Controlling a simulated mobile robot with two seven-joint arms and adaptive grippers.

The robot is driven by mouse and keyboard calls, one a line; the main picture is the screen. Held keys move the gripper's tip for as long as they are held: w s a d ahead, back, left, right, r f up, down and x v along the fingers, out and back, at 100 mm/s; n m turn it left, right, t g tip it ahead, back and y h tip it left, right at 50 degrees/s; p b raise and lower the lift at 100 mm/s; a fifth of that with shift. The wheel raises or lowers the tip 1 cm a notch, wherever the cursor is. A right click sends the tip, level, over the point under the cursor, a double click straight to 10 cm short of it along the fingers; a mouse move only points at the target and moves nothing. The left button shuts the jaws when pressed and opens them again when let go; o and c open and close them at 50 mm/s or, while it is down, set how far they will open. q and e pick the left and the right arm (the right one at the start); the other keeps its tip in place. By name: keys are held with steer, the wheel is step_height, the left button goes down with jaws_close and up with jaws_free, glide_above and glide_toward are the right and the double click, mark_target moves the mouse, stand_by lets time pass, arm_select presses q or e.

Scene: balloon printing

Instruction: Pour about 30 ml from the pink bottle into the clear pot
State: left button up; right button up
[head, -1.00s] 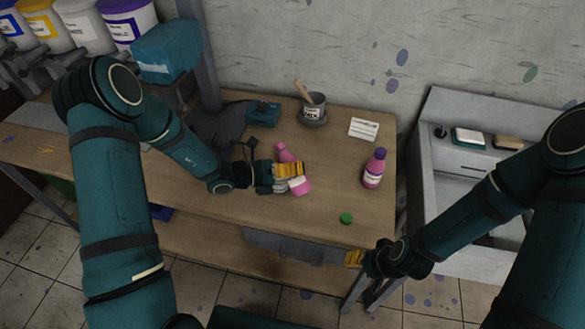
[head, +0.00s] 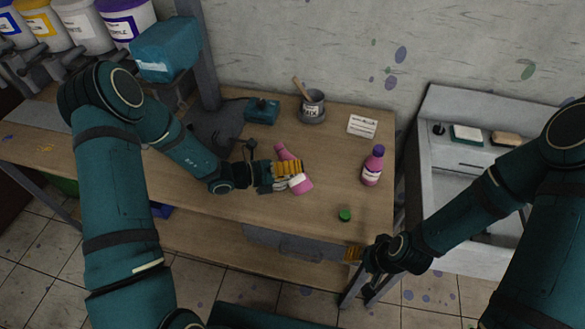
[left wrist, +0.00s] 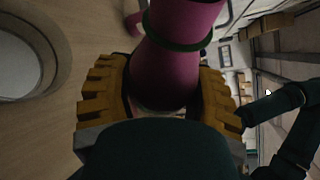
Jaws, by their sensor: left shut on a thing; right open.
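A pink bottle (head: 304,187) with a white label is held over the table, tilted with its narrow end toward the back left. My left gripper (head: 290,170) is shut around its middle. In the left wrist view the bottle (left wrist: 175,65) sits between the yellow finger pads, with a dark green ring around it; its mouth is out of view. A grey, see-through-looking pot (head: 312,110) labelled MIX, with a wooden stick in it, stands behind the bottle, apart from it. My right gripper (head: 353,254) is open and empty by the table's front edge.
Another pink bottle (head: 371,173) with a purple cap stands upright at the right. A green cap (head: 345,215) lies near the front edge. A white card (head: 362,126) lies at the back right. A sink unit (head: 450,105) stands beyond the table.

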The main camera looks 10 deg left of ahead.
arm_select(q)
steer(key=shift+d+f+n+h, duration=0.2)
steer(key=shift+n+h, duration=0.1)
steer(key=shift+n, duration=0.1)
steer(key=shift+s+f, duration=0.1)
stand_by(0.4)
steer(key=shift+n, duration=0.3)
steer(key=shift+f+n+h+p, duration=0.2)
steer(key=shift+n+h+p, duration=0.1)
steer(key=shift+f+n+h, duration=0.4)
steer(key=shift+f+n, duration=0.3)
steer(key=shift+n, duration=0.4)
stand_by(1.3)
steer(key=shift+r+m+y+p, duration=0.3)
steer(key=shift+r+m+p, duration=0.4)
steer(key=shift+m, duration=0.2)
